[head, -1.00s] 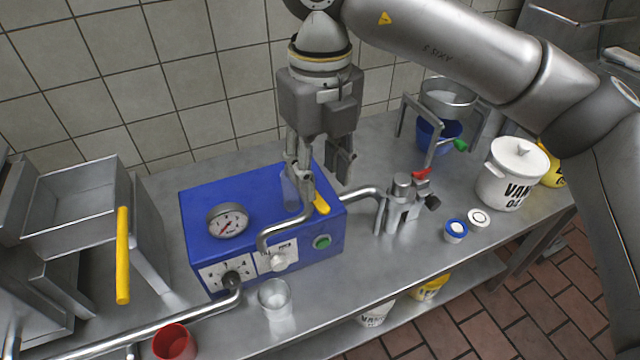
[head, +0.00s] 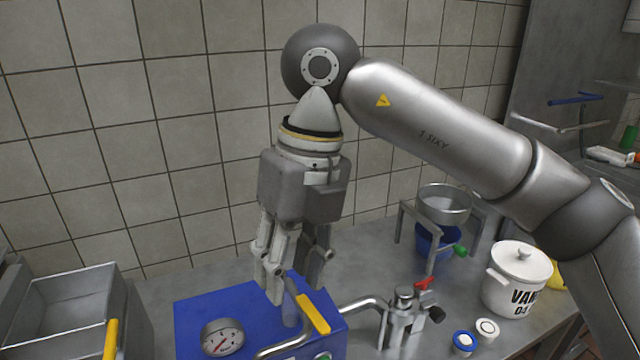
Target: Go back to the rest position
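My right gripper (head: 296,290) points down over the blue machine box (head: 200,312). Its fingers are apart and I see nothing held between them. A lever with a yellow handle (head: 313,314) is at the fingers' right, close to them; whether they touch cannot be told. The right arm comes in from the right edge and bends down at the wrist. My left gripper is not in view.
A valve (head: 405,315), white lidded pot (head: 517,280) and funnel stand (head: 405,225) are to the right. A metal basin (head: 70,290) is at left; a tiled wall (head: 130,120) stands behind.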

